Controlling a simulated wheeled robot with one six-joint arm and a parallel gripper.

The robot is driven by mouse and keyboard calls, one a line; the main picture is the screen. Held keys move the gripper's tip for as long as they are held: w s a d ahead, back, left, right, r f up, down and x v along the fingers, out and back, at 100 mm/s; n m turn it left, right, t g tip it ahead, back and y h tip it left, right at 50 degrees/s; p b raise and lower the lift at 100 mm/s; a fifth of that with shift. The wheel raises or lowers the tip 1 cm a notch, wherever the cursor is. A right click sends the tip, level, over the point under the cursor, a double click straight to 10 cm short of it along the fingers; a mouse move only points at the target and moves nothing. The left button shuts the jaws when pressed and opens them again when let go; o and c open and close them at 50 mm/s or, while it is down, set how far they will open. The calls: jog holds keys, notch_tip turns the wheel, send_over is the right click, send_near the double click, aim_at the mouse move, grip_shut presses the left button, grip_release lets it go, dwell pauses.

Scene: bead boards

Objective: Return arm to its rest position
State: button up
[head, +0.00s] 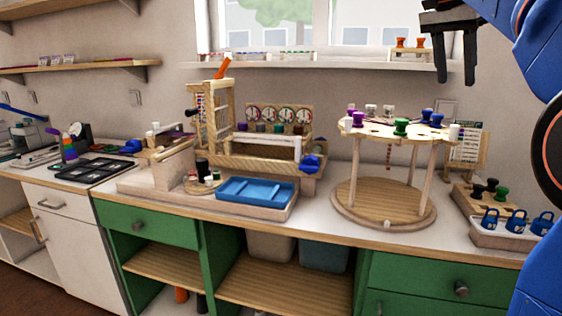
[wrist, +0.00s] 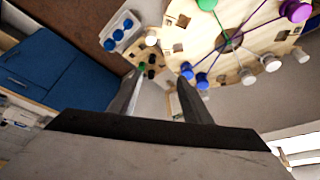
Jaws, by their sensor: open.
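My gripper (head: 454,62) is at the top right of the head view, raised above the worktop with its fingers pointing down. Its two fingers stand apart with nothing between them. In the wrist view the fingers (wrist: 160,100) are also apart and empty. My blue arm fills the right edge of the head view. The round wooden stand (head: 378,128) with coloured knobs lies below and to the left of my gripper, clear of it. Part of its top also shows in the wrist view (wrist: 215,60).
A tray of blue padlock-like pieces (head: 502,238) and a block with dark and green knobs (head: 470,208) stand at the right. A blue tray (head: 257,190) and a wooden frame (head: 206,120) stand left of centre. A window shelf (head: 320,63) runs behind.

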jog(key=s+a+f+n+t+y, duration=0.1)
jog(key=s+a+f+n, duration=0.3)
jog(key=s+f, duration=0.5)
jog(key=s+a+f+n+t+y, duration=0.1)
jog(key=s+a+f+n, duration=0.2)
jog(key=s+f, duration=0.7)
jog(key=s+a+f+n+t+y, duration=0.1)
jog(key=s+a+f+n, duration=0.3)
jog(key=f, duration=2.3)
jog(key=s+n+y, duration=0.1)
jog(key=s+n, duration=0.1)
jog(key=s, duration=0.4)
jog(key=shift+a, duration=0.3)
